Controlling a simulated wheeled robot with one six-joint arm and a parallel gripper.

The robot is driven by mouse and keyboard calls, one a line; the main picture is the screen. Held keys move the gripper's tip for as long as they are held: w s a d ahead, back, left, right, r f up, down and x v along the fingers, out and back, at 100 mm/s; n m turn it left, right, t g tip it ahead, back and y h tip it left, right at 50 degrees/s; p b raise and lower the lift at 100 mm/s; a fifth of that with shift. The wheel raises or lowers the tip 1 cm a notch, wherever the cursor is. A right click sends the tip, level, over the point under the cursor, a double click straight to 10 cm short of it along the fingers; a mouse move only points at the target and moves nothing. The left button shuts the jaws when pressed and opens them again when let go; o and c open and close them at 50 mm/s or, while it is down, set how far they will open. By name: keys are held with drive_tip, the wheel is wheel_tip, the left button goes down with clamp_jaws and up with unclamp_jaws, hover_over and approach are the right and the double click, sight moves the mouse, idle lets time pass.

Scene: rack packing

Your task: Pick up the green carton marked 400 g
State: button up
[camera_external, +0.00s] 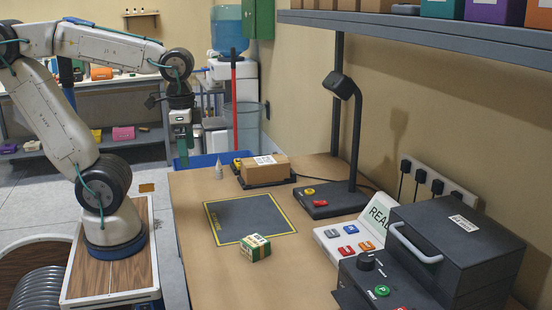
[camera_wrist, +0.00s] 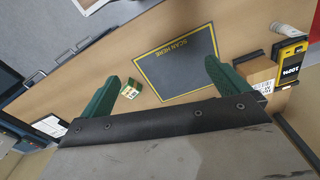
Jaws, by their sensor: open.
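A small green and cream carton (camera_external: 255,247) sits on the wooden table at the front edge of the dark scan mat. It also shows in the wrist view (camera_wrist: 131,90), close to one green finger. The marking on it is too small to read. My gripper (camera_external: 182,155) is up over the far left edge of the table, well away from the carton and empty. In the wrist view its two green fingers (camera_wrist: 165,86) are spread wide apart, with the carton and the mat beyond them.
The dark mat (camera_external: 248,218) has a yellow border. Behind it a brown box (camera_external: 264,169) sits on a black scale, with a white bottle (camera_external: 219,169) beside it. A lamp stand (camera_external: 332,200), a button panel (camera_external: 345,240) and a dark machine (camera_external: 440,250) take up the right side.

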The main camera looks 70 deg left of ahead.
drive_tip(key=s+a+f+n, duration=0.1)
drive_tip(key=s+a+n, duration=0.1)
drive_tip(key=s+a, duration=0.2)
drive_tip(key=shift+a+f+t, duration=0.15)
drive_tip(key=shift+f+t, duration=0.25)
drive_tip(key=shift+a+r+n, duration=0.1)
drive_tip(key=shift+a+n, duration=0.05)
drive_tip(key=shift+n, duration=0.15)
drive_tip(key=shift+c, duration=0.3)
drive_tip(key=c, duration=0.5)
